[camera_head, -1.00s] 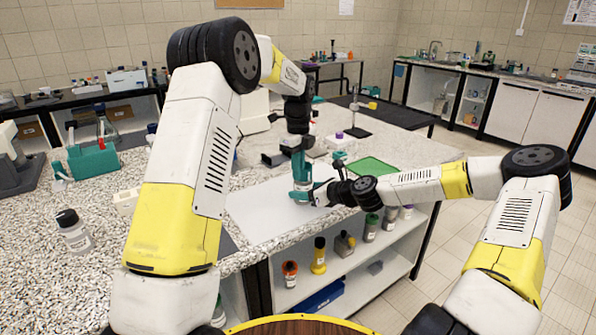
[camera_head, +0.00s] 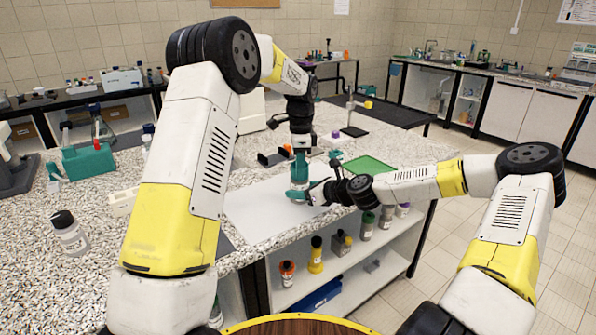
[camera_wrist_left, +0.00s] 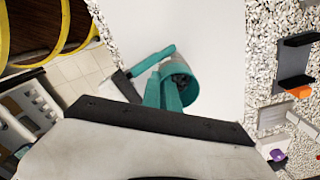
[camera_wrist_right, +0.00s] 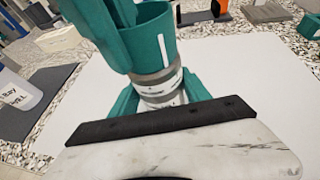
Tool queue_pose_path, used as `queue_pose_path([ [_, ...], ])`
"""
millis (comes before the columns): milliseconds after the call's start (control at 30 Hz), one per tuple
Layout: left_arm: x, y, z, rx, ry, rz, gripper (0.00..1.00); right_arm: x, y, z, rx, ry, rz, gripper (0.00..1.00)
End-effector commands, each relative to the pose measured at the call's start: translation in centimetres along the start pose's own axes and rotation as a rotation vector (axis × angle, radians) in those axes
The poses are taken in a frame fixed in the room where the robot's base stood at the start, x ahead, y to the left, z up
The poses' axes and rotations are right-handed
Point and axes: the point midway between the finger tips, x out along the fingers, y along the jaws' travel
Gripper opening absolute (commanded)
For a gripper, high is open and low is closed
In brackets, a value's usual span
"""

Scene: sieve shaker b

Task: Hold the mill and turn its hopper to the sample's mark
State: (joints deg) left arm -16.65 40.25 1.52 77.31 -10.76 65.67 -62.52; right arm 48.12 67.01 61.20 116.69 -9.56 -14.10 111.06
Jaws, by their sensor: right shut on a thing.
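The mill stands upright on a white board (camera_head: 250,212). Its teal hopper (camera_wrist_right: 158,45) bears a white upright stripe in the right wrist view. Below it is a grey and white banded body (camera_wrist_right: 160,85). In the left wrist view the hopper (camera_wrist_left: 190,82) shows its round mouth with dark matter inside. My right gripper (camera_head: 312,193) comes in from the right and is shut on the mill's lower body; its teal fingers show either side (camera_wrist_right: 160,100). My left gripper (camera_head: 299,170) points down from above, its teal fingers (camera_wrist_left: 162,92) close at the hopper's rim. I cannot tell its opening.
A white bottle with a black cap (camera_head: 70,235) stands on the speckled bench at left. A teal rack (camera_head: 88,162) is behind it. A green mat (camera_head: 370,166) lies right of the mill. Several bottles stand on the shelf below.

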Motion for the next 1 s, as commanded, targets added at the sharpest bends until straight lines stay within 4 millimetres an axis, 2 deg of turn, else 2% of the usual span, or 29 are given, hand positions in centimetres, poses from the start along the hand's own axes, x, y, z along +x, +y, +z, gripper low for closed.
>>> queue_pose_path([
  [33,-0.09,0.31,-0.56,-0.032,0.004,0.006,0.00,0.05,-0.13,0.03,0.001,-0.001,-0.003,0.00],
  [433,-0.11,0.17,-1.12,-0.247,0.006,0.006,0.00,0.06,-0.05,0.03,-0.001,-0.001,-0.001,0.00],
  [1000,-0.13,0.12,-1.31,-0.291,0.007,0.005,0.00,0.08,0.10,0.03,-0.001,0.000,0.002,0.00],
])
